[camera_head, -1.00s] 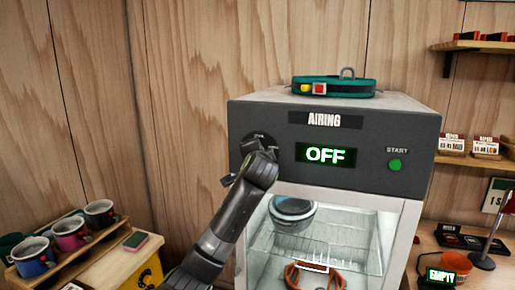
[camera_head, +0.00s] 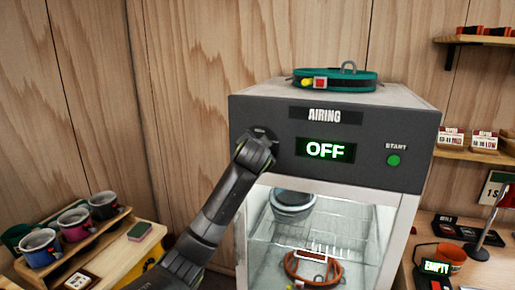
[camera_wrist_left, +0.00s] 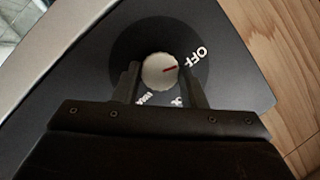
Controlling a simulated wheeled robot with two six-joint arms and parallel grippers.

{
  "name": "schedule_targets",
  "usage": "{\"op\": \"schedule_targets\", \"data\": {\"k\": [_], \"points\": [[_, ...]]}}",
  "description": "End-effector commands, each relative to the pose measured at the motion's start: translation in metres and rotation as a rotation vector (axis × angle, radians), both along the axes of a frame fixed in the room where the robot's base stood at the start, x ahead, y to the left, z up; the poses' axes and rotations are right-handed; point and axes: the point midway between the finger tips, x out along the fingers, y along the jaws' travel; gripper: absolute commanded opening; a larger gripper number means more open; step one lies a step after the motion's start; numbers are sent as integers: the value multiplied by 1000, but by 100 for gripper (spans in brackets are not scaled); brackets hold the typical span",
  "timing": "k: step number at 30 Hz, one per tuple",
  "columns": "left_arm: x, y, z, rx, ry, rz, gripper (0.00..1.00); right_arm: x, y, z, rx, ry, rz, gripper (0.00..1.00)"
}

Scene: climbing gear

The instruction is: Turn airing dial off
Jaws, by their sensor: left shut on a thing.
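The airing cabinet (camera_head: 272,118) is a grey-fronted box labelled AIRING, with a glass-fronted compartment below. Its display (camera_head: 325,150) reads OFF in green-white letters. My left gripper (camera_wrist_left: 162,84) is shut on the dial, one finger on each side. In the head view my left arm's end (camera_head: 257,142) covers the dial at the panel's upper left. My right gripper is not in view.
A green START button (camera_head: 393,160) is at the panel's right. A teal harness belt (camera_head: 335,83) lies on the cabinet top. Inside are a pot (camera_head: 292,204) and an orange strap (camera_head: 312,268). Mugs (camera_head: 72,224) stand at lower left. A small EMPTY display (camera_head: 437,267) is at lower right.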

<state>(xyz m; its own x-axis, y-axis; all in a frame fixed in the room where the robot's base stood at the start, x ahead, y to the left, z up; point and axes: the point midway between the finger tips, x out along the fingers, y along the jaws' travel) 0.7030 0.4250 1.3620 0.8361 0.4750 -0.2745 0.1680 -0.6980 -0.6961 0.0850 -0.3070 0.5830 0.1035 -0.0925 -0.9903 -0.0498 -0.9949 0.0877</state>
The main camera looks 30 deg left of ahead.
Motion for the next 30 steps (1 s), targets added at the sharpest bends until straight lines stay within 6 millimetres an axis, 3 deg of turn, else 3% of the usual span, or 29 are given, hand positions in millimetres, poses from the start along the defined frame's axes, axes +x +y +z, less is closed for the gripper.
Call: {"op": "schedule_targets", "data": {"k": [5,6,10,22,30], "points": [[0,0,-1,-3,1,0,15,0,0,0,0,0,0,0],[0,0,-1,-3,1,0,42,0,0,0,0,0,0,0],[0,0,-1,-2,1,0,59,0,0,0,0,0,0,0],[-4,-3,1,0,-1,-1,59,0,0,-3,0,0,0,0],[-36,-22,10,2,-5,-4,59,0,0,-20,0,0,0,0]]}}
